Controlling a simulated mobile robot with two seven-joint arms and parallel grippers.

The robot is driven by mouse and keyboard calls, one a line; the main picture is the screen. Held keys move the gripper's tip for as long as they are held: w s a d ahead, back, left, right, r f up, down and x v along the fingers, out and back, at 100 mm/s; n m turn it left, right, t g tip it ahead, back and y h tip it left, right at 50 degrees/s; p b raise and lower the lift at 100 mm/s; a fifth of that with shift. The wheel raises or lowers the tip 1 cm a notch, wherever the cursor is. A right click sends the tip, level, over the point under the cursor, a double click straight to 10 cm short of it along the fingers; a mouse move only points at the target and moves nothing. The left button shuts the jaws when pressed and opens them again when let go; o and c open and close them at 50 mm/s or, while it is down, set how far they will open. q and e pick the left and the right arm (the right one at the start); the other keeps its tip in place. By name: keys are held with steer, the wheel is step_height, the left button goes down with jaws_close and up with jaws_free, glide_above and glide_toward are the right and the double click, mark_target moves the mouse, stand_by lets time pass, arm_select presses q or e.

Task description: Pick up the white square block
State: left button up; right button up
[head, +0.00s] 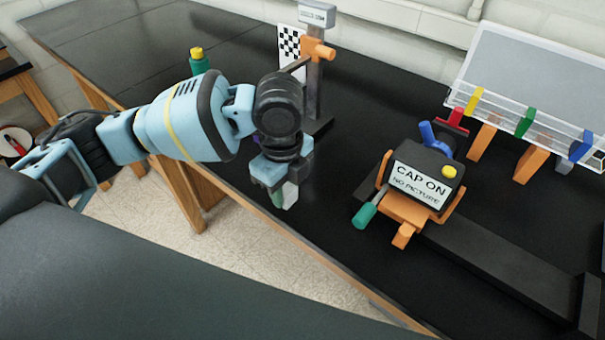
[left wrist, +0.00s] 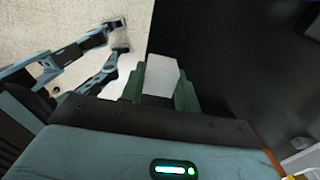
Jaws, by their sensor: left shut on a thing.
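My left gripper (head: 283,196) points down over the front edge of the black table. In the left wrist view its green fingers (left wrist: 160,88) are shut on the white square block (left wrist: 161,74), one finger on each side. In the head view the block (head: 290,193) shows only in small part between the fingers. I cannot tell from these views how far it is above the table. My right gripper is in neither view.
A camera-like device (head: 422,178) labelled "CAP ON NO PICTURE" stands right of the gripper. Behind the gripper are a grey post (head: 314,85) and a checkered board (head: 291,46). A clear rack (head: 530,125) stands at the right. A green bottle (head: 199,64) stands farther back.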

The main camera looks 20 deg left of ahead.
arm_select(q)
steer(key=s+a, duration=0.3)
steer(key=s, duration=0.5)
steer(key=shift+s+r, duration=0.15)
steer(key=shift+r, duration=0.25)
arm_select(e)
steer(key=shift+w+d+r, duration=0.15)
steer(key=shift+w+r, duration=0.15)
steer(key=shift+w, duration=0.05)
